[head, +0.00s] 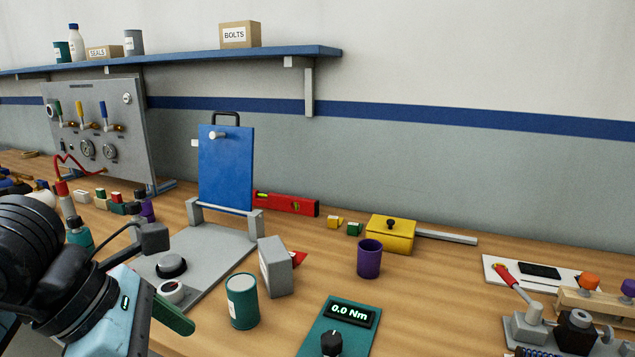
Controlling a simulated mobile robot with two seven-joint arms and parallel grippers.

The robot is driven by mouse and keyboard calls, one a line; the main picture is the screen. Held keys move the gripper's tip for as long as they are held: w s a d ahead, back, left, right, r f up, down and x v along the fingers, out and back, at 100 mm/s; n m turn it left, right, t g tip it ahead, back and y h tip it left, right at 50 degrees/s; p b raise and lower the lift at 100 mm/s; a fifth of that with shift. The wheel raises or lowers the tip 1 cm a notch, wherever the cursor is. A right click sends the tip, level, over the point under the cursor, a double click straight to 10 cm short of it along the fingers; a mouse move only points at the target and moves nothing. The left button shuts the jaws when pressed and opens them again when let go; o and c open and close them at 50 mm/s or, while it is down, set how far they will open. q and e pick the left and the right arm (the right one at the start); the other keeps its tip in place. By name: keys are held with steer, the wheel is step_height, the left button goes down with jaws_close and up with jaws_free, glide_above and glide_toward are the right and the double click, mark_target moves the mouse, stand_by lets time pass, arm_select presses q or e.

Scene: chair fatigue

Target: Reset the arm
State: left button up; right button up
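My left arm reaches in from the lower left, with black joints and a light blue link (108,312). A dark block on a cable sits at its wrist. I cannot make out its fingertips or whether they hold anything. My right arm and gripper are not in view. Beyond the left arm is a grey base plate (213,252) with a black knob (171,265) and a small round dial partly behind the arm. A blue upright panel (226,168) with a dark handle on top stands at the plate's back edge.
A teal can (242,301), grey block (275,266), purple cup (370,258) and yellow lidded box (391,236) stand on the wooden bench. A torque unit (340,325) reads 0.0 Nm. A clamp fixture (555,330) is at right. A blue shelf (190,58) hangs above.

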arm_select(q)
steer(key=s+d+r+n+g+h+p, duration=0.2)
steer(key=s+d+n+g+h+p, duration=0.3)
steer(key=d+h, duration=0.65)
steer(key=w+a+f+n+t+p, duration=0.15)
steer(key=a+f+n+t, duration=0.25)
steer(key=n+t, duration=0.65)
steer(key=w+a+f+n+t, duration=0.3)
steer(key=n+t, duration=0.5)
steer(key=n, duration=0.6)
steer(key=s+a+f+n+t+y+p, duration=0.1)
steer(key=a+f+n+y, duration=0.2)
steer(key=f+n+y, duration=0.25)
steer(key=s+a+f+n+y+p, duration=0.1)
steer(key=s+a+f+n+y, duration=0.1)
steer(key=f+n+y, duration=0.35)
steer(key=s+a+f+n+g+y, duration=0.2)
steer(key=s+f+n+g, duration=0.1)
steer(key=s+f, duration=0.6)
steer(key=s+a+f+n+g+y+p, duration=0.1)
steer(key=s+f+n+g, duration=0.3)
steer(key=s+f, duration=0.6)
steer(key=shift+s+a+f+g+y+p, duration=0.25)
steer(key=shift+s+a+g+y+p, duration=0.05)
steer(key=shift+s+a+g+y, duration=0.45)
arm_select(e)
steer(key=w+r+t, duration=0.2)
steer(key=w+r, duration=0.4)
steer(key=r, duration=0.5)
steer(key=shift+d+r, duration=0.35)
